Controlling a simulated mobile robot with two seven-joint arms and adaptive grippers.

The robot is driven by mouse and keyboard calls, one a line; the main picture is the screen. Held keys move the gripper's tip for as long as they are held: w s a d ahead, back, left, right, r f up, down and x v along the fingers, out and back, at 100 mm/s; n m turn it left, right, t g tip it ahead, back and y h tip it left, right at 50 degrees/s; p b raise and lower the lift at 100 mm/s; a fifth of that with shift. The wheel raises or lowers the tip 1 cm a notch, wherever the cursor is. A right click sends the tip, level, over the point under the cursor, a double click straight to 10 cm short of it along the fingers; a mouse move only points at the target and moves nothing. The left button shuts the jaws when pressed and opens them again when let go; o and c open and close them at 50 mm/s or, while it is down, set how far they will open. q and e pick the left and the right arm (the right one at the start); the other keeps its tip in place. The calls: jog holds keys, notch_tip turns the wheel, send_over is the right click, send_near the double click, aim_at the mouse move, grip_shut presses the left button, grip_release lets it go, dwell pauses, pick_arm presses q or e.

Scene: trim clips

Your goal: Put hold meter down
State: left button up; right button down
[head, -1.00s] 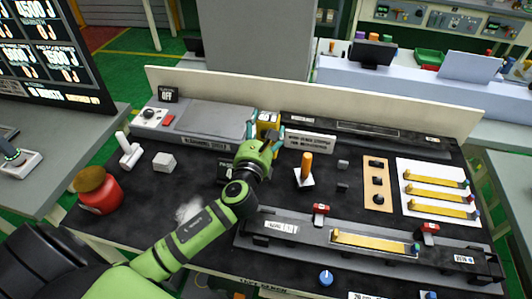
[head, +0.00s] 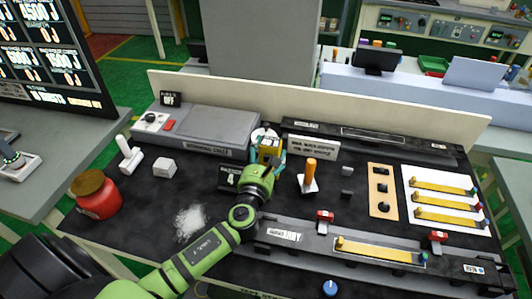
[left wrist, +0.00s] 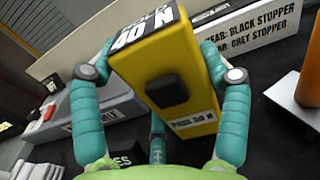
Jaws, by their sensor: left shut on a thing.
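The hold meter, a yellow box (left wrist: 178,75) with a black knob and a white-and-black label on top, fills the middle of the left wrist view. It also shows small in the head view (head: 268,151). My left gripper (head: 267,160) is shut on it, with teal fingers on both sides of the box in the left wrist view (left wrist: 160,90). The box looks tilted in the wrist view. Whether its base touches the table is hidden. My right gripper is not in view.
A white round dial (head: 264,136) is just behind the meter. A grey box (head: 211,130) stands to the left, a stopper sign (head: 312,147) and an orange-handled tool (head: 309,176) to the right. A dark sign (head: 229,177) stands close to the gripper. White powder (head: 190,221) lies front left.

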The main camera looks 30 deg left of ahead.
pick_arm(q)
jog(key=shift+f, duration=0.25)
jog(key=o, duration=1.4)
jog(key=shift+o, duration=0.2)
jog(key=shift+r, duration=0.1)
